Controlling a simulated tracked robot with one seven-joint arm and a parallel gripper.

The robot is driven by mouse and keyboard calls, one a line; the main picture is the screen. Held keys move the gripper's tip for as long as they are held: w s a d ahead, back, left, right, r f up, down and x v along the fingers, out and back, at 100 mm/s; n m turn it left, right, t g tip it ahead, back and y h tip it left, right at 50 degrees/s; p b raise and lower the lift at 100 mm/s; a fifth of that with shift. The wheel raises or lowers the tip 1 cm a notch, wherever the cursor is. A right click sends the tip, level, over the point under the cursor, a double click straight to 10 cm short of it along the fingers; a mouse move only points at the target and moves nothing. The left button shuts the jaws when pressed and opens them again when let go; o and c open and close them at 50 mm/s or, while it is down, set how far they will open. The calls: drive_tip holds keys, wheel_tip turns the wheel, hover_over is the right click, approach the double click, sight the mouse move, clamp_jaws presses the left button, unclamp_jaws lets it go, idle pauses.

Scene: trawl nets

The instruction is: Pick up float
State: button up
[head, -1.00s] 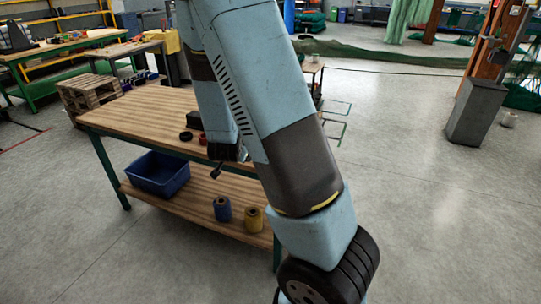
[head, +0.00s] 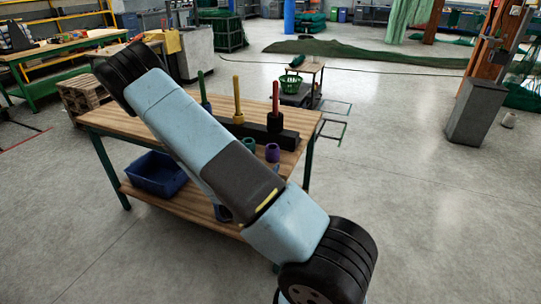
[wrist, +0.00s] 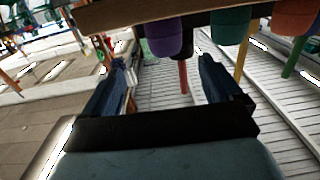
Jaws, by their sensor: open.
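Several coloured floats stand on the wooden workbench (head: 118,122). In the head view a teal float (head: 249,145) and a purple float (head: 272,152) stand in front of the black peg rack (head: 284,138). A dark float (head: 275,122) sits around the red peg. In the wrist view, which looks upside down, the purple float (wrist: 165,38), a teal float (wrist: 230,25) and an orange-red one (wrist: 295,22) hang from the top. My gripper (wrist: 162,64) is open and empty, its fingers apart, with the purple float just beyond the gap. My arm hides the gripper in the head view.
The rack has green (head: 202,88), yellow (head: 237,95) and red (head: 275,97) upright pegs. A blue bin (head: 155,172) is on the lower shelf. A small table with a green basket (head: 291,83) stands behind.

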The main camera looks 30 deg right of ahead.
sight(274, 147)
drive_tip(key=x, duration=0.8)
drive_tip(key=shift+w+d, duration=0.1)
drive_tip(key=shift+w, duration=0.05)
drive_tip(key=shift+w+a+x, duration=0.15)
drive_tip(key=shift+x, duration=1.15)
drive_tip(key=shift+w+a+x, duration=0.1)
drive_tip(key=shift+w+x, duration=0.1)
drive_tip(key=shift+x, duration=1.1)
drive_tip(key=c, duration=1)
drive_tip(key=shift+c, duration=0.2)
